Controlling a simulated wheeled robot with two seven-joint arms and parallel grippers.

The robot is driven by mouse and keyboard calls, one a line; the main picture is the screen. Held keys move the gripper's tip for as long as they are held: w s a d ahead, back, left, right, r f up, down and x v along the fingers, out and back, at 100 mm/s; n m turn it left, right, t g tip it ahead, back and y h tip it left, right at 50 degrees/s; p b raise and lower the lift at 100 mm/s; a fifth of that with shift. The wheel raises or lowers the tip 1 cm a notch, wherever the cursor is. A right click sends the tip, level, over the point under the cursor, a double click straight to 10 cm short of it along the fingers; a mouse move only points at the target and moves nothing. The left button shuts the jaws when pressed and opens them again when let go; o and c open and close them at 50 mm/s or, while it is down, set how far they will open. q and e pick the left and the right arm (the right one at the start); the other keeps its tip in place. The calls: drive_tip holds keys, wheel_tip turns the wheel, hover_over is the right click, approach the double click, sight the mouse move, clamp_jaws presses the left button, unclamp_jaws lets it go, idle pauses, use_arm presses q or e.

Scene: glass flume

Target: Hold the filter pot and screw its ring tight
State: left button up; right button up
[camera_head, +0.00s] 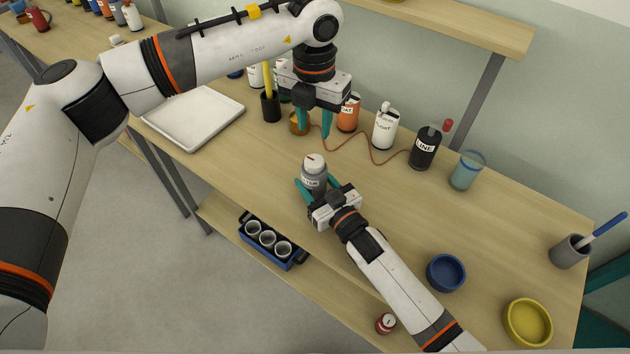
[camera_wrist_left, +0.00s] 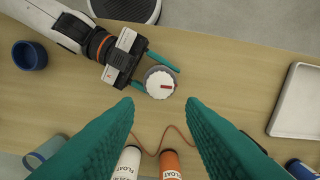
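The filter pot (camera_head: 313,178) is a grey, labelled jar standing upright on the bench. Its white ring (camera_head: 313,162) tops it and shows a red mark; in the left wrist view the ring (camera_wrist_left: 160,84) has a notched edge. My right gripper (camera_head: 318,180) reaches the pot low, with a teal finger on either side. A small gap shows between one finger and the pot, so it looks open around it; the other finger is partly hidden. My left gripper (camera_head: 313,128) is open and empty, pointing down, above and behind the pot.
Behind the pot stand an orange bottle (camera_head: 348,113), a white bottle (camera_head: 385,128) and a black bottle (camera_head: 424,149), with a thin red cord before them. A white tray (camera_head: 194,118) lies left. A blue bowl (camera_head: 445,272) and yellow bowl (camera_head: 527,321) lie right.

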sight(314, 160)
use_arm(q)
drive_tip(key=shift+o, duration=1.1)
drive_tip(key=shift+f, duration=0.1)
use_arm(e)
drive_tip(key=shift+c, duration=0.2)
use_arm(q)
drive_tip(key=shift+o, duration=0.5)
wheel_tip(314, 160, down, 3)
drive_tip(key=shift+r+m, duration=0.1)
drive_tip(key=shift+m, duration=0.7)
drive_tip(key=shift+f, duration=3.45)
drive_tip(key=shift+c, duration=0.3)
drive_tip(key=c, duration=0.5)
drive_tip(key=m, duration=0.4)
drive_tip(key=shift+c, duration=0.2)
drive_tip(key=m, duration=0.6)
